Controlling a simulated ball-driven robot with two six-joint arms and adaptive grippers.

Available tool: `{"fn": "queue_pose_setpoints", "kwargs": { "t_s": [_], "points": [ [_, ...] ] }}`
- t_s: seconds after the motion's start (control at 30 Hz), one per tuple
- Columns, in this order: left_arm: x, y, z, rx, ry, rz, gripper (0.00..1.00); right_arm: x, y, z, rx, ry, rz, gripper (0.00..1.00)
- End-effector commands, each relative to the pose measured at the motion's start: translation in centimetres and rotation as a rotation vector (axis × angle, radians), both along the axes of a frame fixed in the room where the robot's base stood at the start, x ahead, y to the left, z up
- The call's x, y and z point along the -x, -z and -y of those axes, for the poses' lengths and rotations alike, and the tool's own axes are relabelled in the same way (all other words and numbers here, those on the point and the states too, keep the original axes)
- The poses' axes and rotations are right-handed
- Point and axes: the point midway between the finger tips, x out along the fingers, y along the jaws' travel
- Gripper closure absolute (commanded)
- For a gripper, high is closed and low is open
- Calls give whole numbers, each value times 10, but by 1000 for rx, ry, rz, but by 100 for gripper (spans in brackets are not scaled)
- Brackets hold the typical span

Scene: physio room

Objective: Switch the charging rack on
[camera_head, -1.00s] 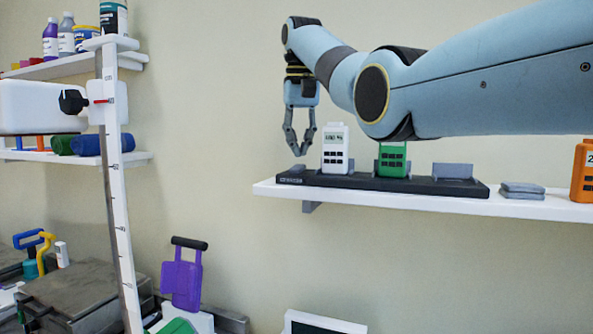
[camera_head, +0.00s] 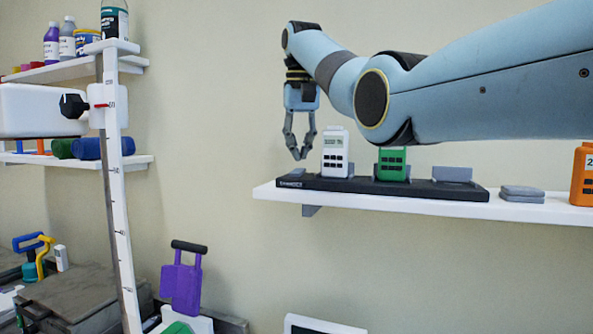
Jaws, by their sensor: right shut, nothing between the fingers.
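The charging rack (camera_head: 405,190) is a long black base on a white wall shelf. A white handheld unit (camera_head: 335,153) and a green one (camera_head: 391,165) stand upright in it, and a grey holder (camera_head: 452,174) at its right end is empty. A small grey part (camera_head: 297,171) shows at its left end; I cannot tell its setting. My right gripper (camera_head: 299,157) points down just above that left end, left of the white unit. Its fingertips are together and empty. Contact with the grey part cannot be made out. My left gripper is out of view.
Grey folded pads (camera_head: 522,193) and an orange unit (camera_head: 583,177) sit on the white shelf (camera_head: 425,206) to the right. My right arm passes in front of the wall above the rack. A tall white post (camera_head: 117,200) stands at left.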

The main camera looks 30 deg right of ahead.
Motion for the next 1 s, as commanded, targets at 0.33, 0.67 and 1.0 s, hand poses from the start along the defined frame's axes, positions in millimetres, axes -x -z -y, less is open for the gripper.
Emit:
{"fn": "queue_pose_setpoints", "kwargs": {
  "t_s": [0.33, 0.67, 1.0],
  "points": [
    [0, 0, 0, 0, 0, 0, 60, 0, 0, 0, 0, 0, 0, 100],
    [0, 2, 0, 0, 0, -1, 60, 0, 4, 0, 0, 0, 0, 100],
    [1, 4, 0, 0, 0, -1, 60, 0, 9, 0, 0, 0, 0, 100]
  ]
}}
